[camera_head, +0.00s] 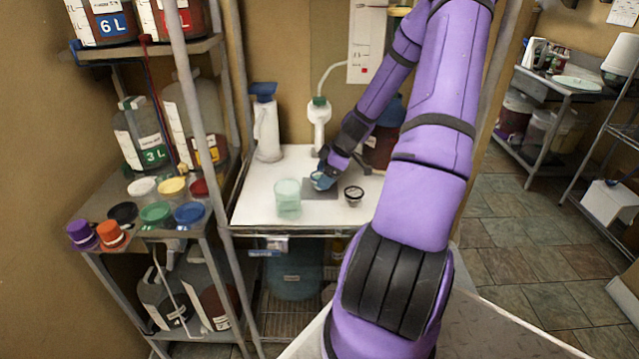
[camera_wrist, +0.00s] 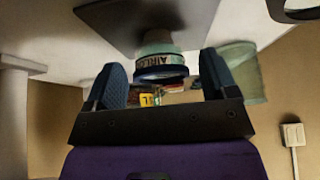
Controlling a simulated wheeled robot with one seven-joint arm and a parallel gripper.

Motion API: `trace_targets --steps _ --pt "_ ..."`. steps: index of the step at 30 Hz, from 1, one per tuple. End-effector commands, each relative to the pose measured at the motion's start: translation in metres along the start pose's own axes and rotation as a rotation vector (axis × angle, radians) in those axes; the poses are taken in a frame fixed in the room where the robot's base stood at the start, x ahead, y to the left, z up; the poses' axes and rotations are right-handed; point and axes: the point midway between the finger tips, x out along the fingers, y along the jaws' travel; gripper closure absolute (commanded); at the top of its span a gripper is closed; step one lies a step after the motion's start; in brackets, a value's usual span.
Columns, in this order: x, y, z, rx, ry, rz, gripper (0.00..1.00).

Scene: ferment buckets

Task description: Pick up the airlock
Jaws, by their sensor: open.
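The airlock (camera_wrist: 160,68) is a small rounded piece with a pale green body, a dark blue rim and a label reading "AIRLO…". It stands at the grey mat (camera_wrist: 185,14) on the white table. My gripper (camera_wrist: 161,62) is open, with one dark finger on each side of the airlock. The airlock lies between the fingers, and I cannot tell whether either finger touches it. In the head view my gripper (camera_head: 326,172) is low over the table at the mat's left part, and the small blue-rimmed airlock (camera_head: 320,182) is partly hidden by it.
A translucent green cup (camera_head: 288,198) stands left of the mat, and a small dark-rimmed cup (camera_head: 353,195) stands to the right. White bottles (camera_head: 266,130) and a dark jar (camera_head: 384,145) stand behind. A shelf with several coloured lids (camera_head: 156,213) is at left. The table's front strip is clear.

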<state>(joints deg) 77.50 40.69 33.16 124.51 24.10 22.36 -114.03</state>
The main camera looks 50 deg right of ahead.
Motion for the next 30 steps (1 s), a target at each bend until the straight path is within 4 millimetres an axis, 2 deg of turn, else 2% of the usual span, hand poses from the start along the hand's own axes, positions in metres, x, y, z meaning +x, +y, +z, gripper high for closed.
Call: trace_targets --steps 4,12,13,19,20,30 --pt "0.015 0.001 -0.001 0.0 0.001 0.0 0.21" --pt "0.018 0.001 0.0 0.0 0.0 0.001 0.21" --pt "0.018 0.001 0.0 0.0 0.0 0.001 0.23" --pt "0.018 0.001 0.0 0.0 0.0 0.001 0.69" --pt "0.018 0.001 0.0 0.0 0.0 0.001 0.72" --pt "0.018 0.001 -0.001 0.0 0.0 0.001 0.72"
